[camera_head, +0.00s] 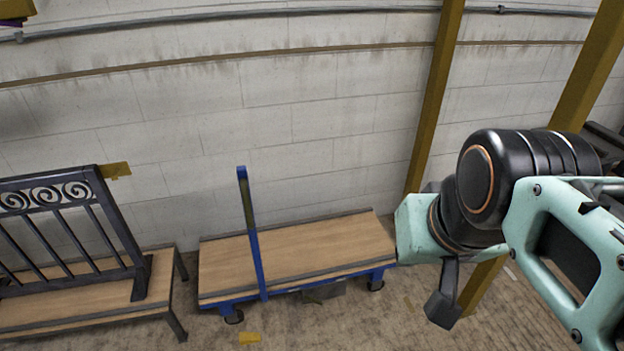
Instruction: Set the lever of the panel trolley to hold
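The panel trolley (330,250) stands against the wall in the middle of the head view, with a wooden deck, a blue frame and dark castors. A blue upright bar (251,230) with a darker, yellowish upper section rises at its front left edge. I cannot tell whether this bar is the lever, and I make out no hold marking. A small grey part (323,292) shows under the front edge. My arm comes in from the right. A dark finger-like part, seemingly of my gripper (444,304), hangs right of the trolley, apart from it; its opening is not visible.
A black scrollwork gate panel (68,235) stands on a wooden-topped bench (90,300) at the left. Mustard posts (436,95) stand at the right, one close behind my arm. Yellow scraps (250,338) lie on the floor. Floor in front of the trolley looks mostly clear.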

